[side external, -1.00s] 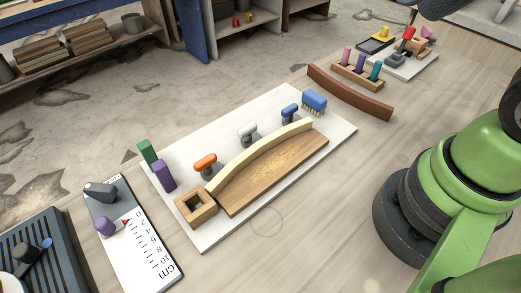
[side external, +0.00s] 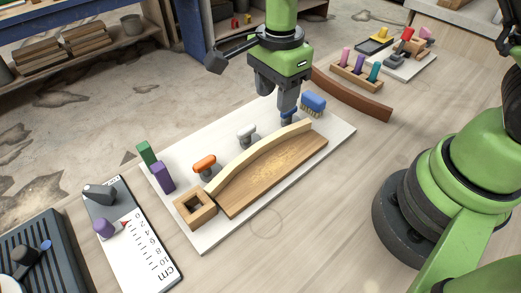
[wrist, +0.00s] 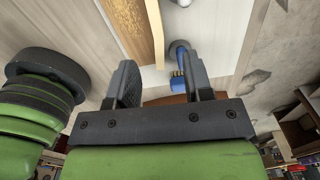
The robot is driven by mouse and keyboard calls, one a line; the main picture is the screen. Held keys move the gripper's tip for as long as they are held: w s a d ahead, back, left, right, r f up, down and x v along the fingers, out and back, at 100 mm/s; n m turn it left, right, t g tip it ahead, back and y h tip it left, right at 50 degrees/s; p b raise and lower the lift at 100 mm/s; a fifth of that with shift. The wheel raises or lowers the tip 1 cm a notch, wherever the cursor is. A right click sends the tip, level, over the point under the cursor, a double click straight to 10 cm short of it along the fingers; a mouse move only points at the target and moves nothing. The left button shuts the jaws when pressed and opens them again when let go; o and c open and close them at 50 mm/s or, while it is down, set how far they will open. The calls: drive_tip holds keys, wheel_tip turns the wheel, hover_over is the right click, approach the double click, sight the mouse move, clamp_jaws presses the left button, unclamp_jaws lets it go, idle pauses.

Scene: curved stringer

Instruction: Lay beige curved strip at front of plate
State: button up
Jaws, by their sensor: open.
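The beige curved strip (side external: 256,150) lies on the white plate (side external: 342,133), along the curved edge of the wooden block (side external: 277,172). It also shows as a cream edge in the wrist view (wrist: 158,32). Three clamps stand along its outer side, with orange (side external: 204,163), white (side external: 246,131) and blue (side external: 289,117) handles. My gripper (side external: 287,108) points down at the blue clamp, near the strip's far right end. In the wrist view, its open fingers (wrist: 160,70) have the blue handle (wrist: 181,58) between them, nearer one finger. Contact cannot be told.
A blue brush (side external: 314,102) lies close beside my gripper. A brown curved piece (side external: 350,96) lies beyond the plate. A wooden square holder (side external: 196,208) and green and purple blocks (side external: 163,177) are at the left end.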

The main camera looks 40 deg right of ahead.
sight(276, 135)
drive_tip(key=f, duration=1)
drive_tip(key=shift+s+d, duration=0.1)
drive_tip(key=shift+s, duration=0.15)
clamp_jaws()
